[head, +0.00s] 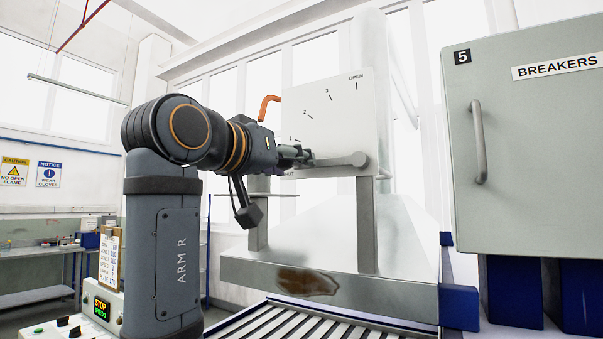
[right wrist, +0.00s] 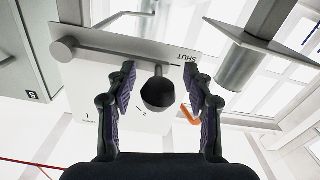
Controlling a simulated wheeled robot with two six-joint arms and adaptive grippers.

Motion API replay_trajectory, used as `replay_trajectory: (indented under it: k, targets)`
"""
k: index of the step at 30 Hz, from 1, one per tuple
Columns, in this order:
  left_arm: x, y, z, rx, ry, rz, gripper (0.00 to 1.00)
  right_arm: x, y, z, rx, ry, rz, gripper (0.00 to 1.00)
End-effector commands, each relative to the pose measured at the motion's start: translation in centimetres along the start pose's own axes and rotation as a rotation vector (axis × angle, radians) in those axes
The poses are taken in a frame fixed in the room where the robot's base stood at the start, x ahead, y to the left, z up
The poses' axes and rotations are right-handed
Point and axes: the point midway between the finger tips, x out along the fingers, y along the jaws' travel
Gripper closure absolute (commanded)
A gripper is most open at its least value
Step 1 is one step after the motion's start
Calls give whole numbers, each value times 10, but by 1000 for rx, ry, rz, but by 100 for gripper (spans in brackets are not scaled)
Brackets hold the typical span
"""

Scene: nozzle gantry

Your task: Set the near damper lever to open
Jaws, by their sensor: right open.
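The near damper lever (head: 338,160) is a grey bar on a white dial plate (head: 335,105), with a round pivot at its right end. It lies almost level, pointing left toward the SHUT end of the scale; OPEN is at the plate's top. My right gripper (head: 303,156) is at the lever's left end. In the right wrist view, my open right gripper (right wrist: 160,72) has one finger on each side of the lever's dark knob (right wrist: 158,92), with gaps on both sides. The lever bar (right wrist: 105,55) runs left to its pivot. My left gripper is not in view.
An orange bent bar (head: 267,108) stands at the plate's left edge. A grey breaker cabinet (head: 530,140) with a handle is at the right. A slatted conveyor (head: 310,322) runs below the metal hood (head: 330,260). Space above the lever, before the plate, looks clear.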

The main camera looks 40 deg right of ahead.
Motion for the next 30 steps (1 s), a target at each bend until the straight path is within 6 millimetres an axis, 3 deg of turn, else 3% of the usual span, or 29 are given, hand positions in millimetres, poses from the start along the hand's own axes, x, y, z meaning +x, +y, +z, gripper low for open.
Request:
replay_trajectory:
  k: [11,23,30]
  targets:
    - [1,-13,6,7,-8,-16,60,-4,1,0,0,0,0,48]
    - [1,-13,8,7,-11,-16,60,-3,1,0,0,0,0,100]
    - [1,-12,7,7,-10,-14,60,-3,1,0,0,0,1,100]
